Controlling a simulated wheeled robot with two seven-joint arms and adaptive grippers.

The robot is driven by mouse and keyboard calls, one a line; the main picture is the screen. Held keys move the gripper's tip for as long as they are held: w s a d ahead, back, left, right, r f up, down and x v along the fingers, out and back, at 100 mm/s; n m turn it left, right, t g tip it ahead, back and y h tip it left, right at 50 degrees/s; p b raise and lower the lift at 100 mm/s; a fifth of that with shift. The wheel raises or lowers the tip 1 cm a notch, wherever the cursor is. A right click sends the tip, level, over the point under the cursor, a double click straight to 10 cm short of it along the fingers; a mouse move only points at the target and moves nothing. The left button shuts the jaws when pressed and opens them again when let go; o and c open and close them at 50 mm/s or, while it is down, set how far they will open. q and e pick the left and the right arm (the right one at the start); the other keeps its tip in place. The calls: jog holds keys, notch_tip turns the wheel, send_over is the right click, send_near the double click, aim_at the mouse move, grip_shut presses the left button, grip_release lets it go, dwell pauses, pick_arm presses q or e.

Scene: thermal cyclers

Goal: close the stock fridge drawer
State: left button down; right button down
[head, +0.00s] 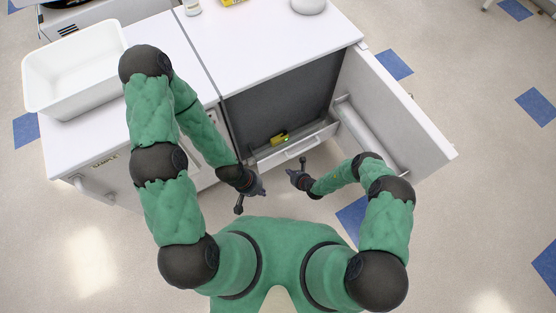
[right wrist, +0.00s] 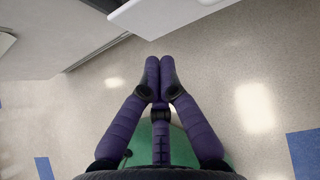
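The stock fridge drawer (head: 290,152) is a white drawer with a bar handle on its front. It sits low in the dark fridge cavity (head: 285,97) and stands out from it, with a small yellow-green item (head: 279,139) inside. My right gripper (head: 291,175) is in front of the drawer, below the handle in the picture and apart from it. In the right wrist view its purple fingers (right wrist: 160,72) are together with nothing visible between them. My left gripper (head: 262,187) is lower and to the left, clear of the drawer; its fingers are too small to read.
The fridge door (head: 398,100) stands open to the right, with a grey-white cylindrical part (head: 366,135) on its inner side. A white bin (head: 75,70) sits on the left counter (head: 168,38). The floor in front is clear around my arms.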

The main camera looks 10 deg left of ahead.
jog(key=m, duration=0.1)
jog(key=b, duration=0.7)
send_near(277, 155)
jog(key=shift+t+h, duration=0.3)
jog(key=shift+h, duration=0.1)
jog(key=x, duration=0.6)
jog(key=shift+s+a+f, duration=0.15)
jog(key=shift+s+f, duration=0.05)
jog(key=shift+s, duration=0.25)
jog(key=shift+w, duration=0.1)
